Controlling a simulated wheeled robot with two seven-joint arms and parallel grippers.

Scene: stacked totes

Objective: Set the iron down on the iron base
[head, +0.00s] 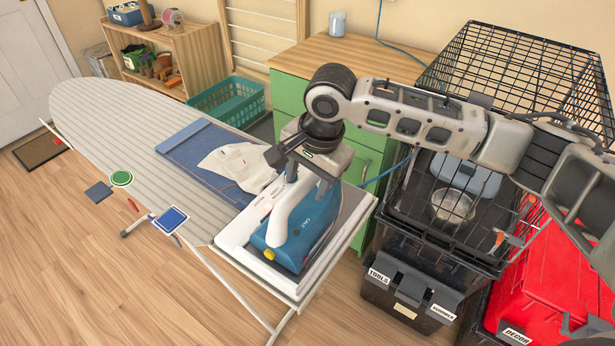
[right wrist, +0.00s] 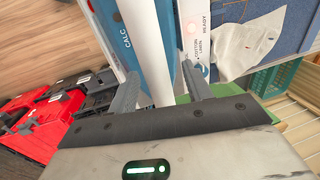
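The blue iron (head: 296,236) with a white handle sits on the white iron base (head: 238,240) at the near end of the ironing board. Its sole looks level, but its contact with the base is hidden. My right gripper (head: 304,172) is above the iron, pointing down at the handle. In the right wrist view, the fingers of this gripper (right wrist: 160,78) stand on either side of the white handle (right wrist: 152,40), with visible gaps. It looks open around the handle. The base's printed panel (right wrist: 205,45) shows beside the iron. My left gripper is not in view.
The ironing board (head: 120,120) carries folded blue cloth (head: 190,150) and a white cloth (head: 240,165) behind the base. A green cabinet (head: 290,98), black wire crate (head: 480,70), dark tote (head: 400,285) and red tote (head: 545,285) stand to the right.

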